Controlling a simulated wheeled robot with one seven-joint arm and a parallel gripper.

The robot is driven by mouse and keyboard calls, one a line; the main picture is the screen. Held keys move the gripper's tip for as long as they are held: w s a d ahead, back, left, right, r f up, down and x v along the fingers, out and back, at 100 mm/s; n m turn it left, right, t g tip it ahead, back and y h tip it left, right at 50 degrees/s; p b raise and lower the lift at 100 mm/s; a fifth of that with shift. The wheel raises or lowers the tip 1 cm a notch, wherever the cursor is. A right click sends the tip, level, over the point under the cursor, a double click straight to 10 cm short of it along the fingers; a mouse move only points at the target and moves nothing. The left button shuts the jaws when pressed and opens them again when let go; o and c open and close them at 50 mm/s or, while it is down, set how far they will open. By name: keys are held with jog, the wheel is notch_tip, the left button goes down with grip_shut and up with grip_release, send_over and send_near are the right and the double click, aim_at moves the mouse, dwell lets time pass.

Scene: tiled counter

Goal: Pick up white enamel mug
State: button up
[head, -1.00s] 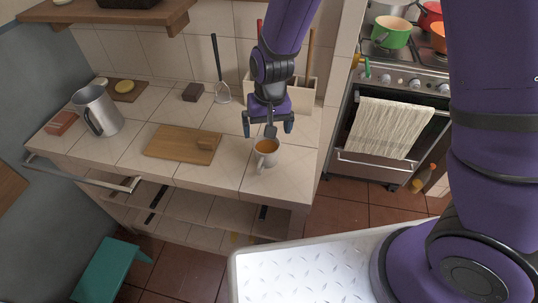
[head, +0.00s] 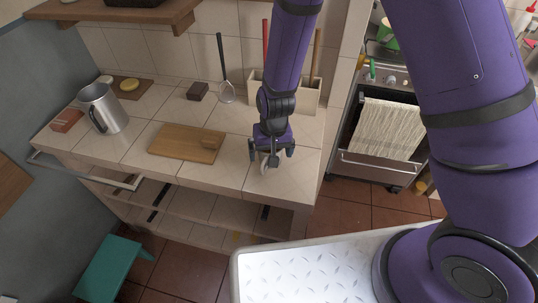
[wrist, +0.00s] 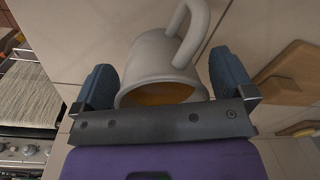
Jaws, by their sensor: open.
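The white enamel mug (wrist: 160,58) stands on the tiled counter near its front edge, with an orange-brown inside and its handle (wrist: 188,30) pointing away from my gripper in the wrist view. In the head view the mug (head: 264,167) is mostly hidden behind my gripper (head: 270,156). In the wrist view my gripper (wrist: 163,85) is open, with one blue finger on each side of the mug's rim. Whether the fingers touch the mug I cannot tell.
A wooden board (head: 186,142) lies left of the mug, and a metal pitcher (head: 103,108) stands farther left. A utensil box (head: 302,95) stands behind my gripper. The stove (head: 385,120) is to the right, beyond the counter's edge. Bare tiles surround the mug.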

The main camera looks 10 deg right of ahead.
jog(key=shift+c, duration=0.2)
jog(key=c, duration=1.1)
jog(key=shift+o, duration=0.2)
jog(key=shift+r, duration=0.1)
